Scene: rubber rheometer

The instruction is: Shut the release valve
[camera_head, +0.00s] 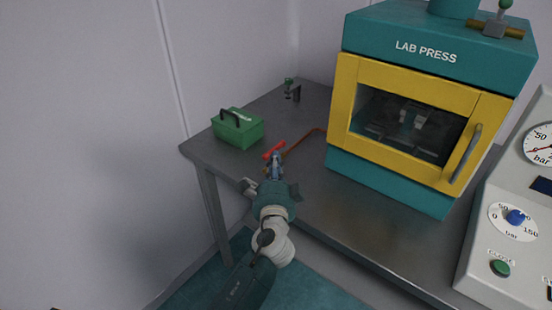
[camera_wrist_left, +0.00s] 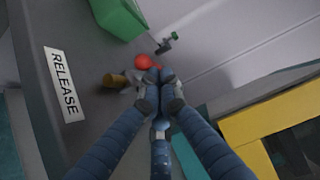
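The release valve has a red handle (camera_head: 274,149), near the front left of the grey metal bench. In the left wrist view a red rounded part of the handle (camera_wrist_left: 145,62) and a brass valve body (camera_wrist_left: 114,80) show beside a white RELEASE label (camera_wrist_left: 63,84). My left gripper (camera_head: 274,168) is in front of the handle in the head view. In the wrist view its blue fingers (camera_wrist_left: 158,82) are drawn together at the tips, just by the red part. The tips hide part of the valve, and I cannot tell whether they touch it. My right gripper is not in view.
A green box (camera_head: 237,130) with a dark handle stands left of the valve. A small green-topped fitting (camera_head: 289,88) is behind. The yellow and teal lab press (camera_head: 400,110) stands to the right, with a gauge console (camera_head: 480,235) beyond. The bench front (camera_head: 345,235) is clear.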

